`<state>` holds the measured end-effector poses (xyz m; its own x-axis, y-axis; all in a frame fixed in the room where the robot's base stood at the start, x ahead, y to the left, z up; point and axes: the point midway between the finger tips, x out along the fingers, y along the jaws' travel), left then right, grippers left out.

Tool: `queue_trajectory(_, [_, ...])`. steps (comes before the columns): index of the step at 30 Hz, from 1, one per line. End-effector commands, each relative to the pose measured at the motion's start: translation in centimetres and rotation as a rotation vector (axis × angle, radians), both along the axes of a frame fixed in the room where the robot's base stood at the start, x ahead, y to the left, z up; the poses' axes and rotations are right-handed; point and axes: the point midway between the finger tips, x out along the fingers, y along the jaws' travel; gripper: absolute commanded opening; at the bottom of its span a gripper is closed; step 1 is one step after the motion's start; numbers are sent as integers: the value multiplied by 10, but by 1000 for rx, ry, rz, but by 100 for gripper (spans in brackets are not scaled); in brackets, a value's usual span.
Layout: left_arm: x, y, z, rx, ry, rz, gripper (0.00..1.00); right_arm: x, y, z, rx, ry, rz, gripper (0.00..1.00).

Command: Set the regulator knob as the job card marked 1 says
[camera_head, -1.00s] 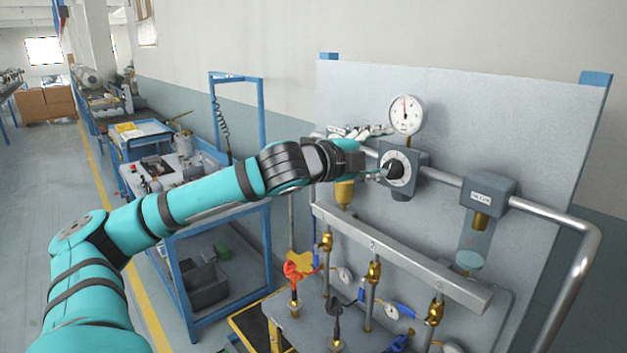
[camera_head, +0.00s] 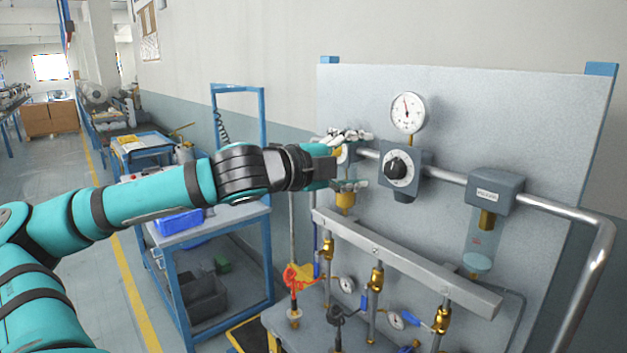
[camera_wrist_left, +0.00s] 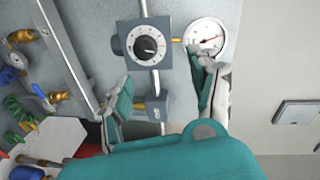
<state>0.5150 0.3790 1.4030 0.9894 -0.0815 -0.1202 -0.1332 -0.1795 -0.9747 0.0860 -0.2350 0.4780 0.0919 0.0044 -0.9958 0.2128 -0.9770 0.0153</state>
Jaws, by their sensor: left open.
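The regulator knob (camera_head: 397,168) is a black knob on a white dial, set in a grey block on the upright panel. It also shows in the left wrist view (camera_wrist_left: 146,44), with its dial facing the camera. A round pressure gauge (camera_head: 407,113) with a red needle sits just above it. My left gripper (camera_head: 352,160) is open and empty, to the left of the knob and apart from it. In the left wrist view its two spread fingers (camera_wrist_left: 165,100) show below the regulator. My right gripper is not in view. No job card marked 1 can be made out.
A silver pipe (camera_head: 447,178) runs across the panel (camera_head: 540,130) through the regulator and a lubricator bowl (camera_head: 482,240). Below are a grey rail (camera_head: 400,262) and several brass valves. A blue-framed cart (camera_head: 225,235) stands to the left.

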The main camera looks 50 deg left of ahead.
Motion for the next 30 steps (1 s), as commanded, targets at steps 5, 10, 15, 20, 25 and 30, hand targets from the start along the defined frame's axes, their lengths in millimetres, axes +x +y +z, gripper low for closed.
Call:
queue_trajectory(5, [-13, 2, -1, 3, -1, 2, 62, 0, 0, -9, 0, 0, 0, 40])
queue_trajectory(10, [-25, 2, -1, 3, -1, 1, 62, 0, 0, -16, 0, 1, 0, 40])
queue_trajectory(15, [-37, 3, -1, 2, -1, 3, 62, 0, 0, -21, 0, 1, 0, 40])
queue_trajectory(20, [-48, 4, 0, 4, 0, 0, 62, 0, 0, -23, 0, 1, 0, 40])
queue_trajectory(25, [-60, 5, -1, 2, 0, 2, 62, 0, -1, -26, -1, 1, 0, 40])
queue_trajectory(30, [-72, 6, 1, 3, 1, 2, 62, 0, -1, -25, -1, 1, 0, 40])
